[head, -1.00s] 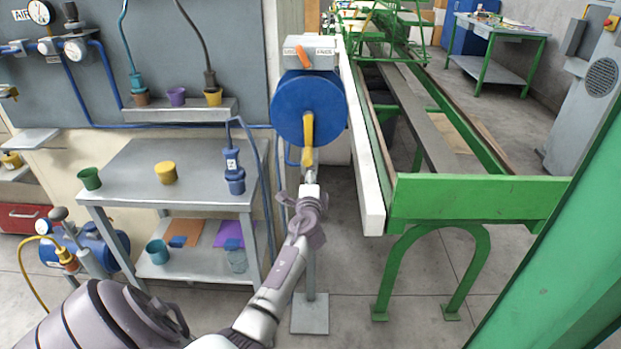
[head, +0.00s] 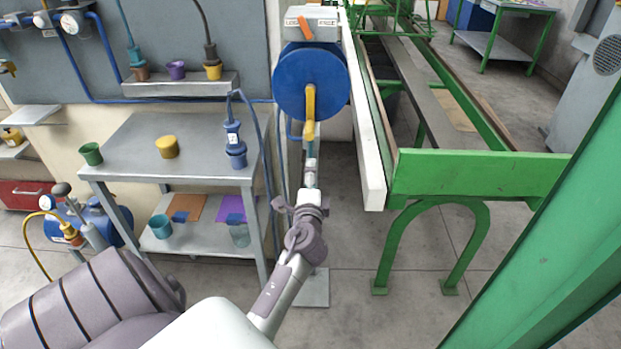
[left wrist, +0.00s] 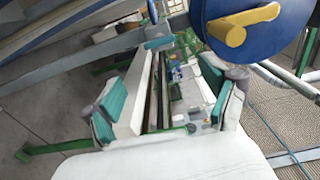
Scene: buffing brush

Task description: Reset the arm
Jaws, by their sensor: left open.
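My left arm reaches up from the bottom of the head view, with its gripper end (head: 312,170) just below the yellow handle (head: 310,112) on a blue disc (head: 335,85). In the left wrist view my left gripper (left wrist: 165,88) is open, its teal-padded fingers wide apart with nothing held between them. The blue disc (left wrist: 285,42) and its yellow handle (left wrist: 240,22) show at the upper right there, outside the fingers. My right gripper is in neither view.
A grey metal table (head: 200,145) with a green cup (head: 91,154), a yellow cup (head: 167,147) and a blue tool (head: 235,148) stands left of the arm. A green rail frame (head: 480,174) stands to the right. A green beam (head: 540,250) crosses the lower right.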

